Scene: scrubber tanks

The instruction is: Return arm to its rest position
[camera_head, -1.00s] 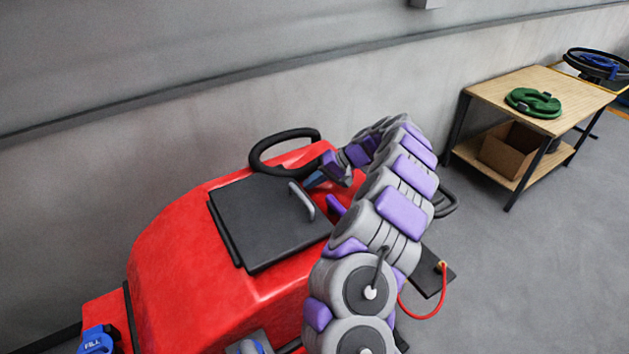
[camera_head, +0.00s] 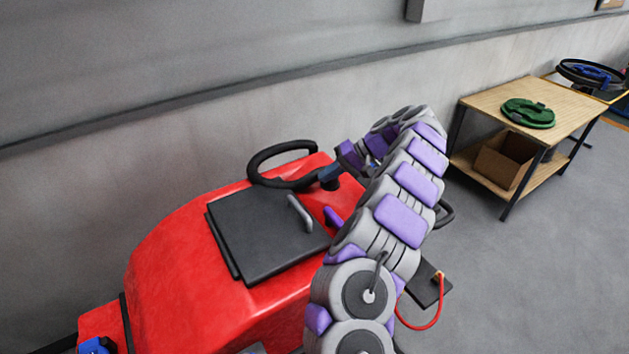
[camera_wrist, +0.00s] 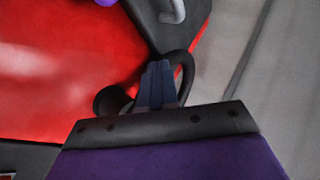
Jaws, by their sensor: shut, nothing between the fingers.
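My arm, grey with purple pads, arches up from the bottom of the head view, in front of the red scrubber machine (camera_head: 185,265). My gripper (camera_head: 330,175) is at its far end, close to the black steering wheel (camera_head: 262,165). In the wrist view my gripper (camera_wrist: 158,75) shows two blue fingers shut together with nothing between them. They overlap the black wheel rim (camera_wrist: 187,68) in that view; I cannot tell whether they touch it. The dark lid (camera_head: 255,235) with a grey handle (camera_head: 300,213) lies closed on the scrubber, left of my arm.
A wooden table (camera_head: 485,100) at the right carries a green coiled hose (camera_head: 528,113), with a cardboard box (camera_head: 500,165) on its lower shelf. A red cable (camera_head: 432,318) hangs beside my arm. A grey wall (camera_head: 150,145) stands behind the scrubber. Open floor (camera_head: 540,270) lies at the right.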

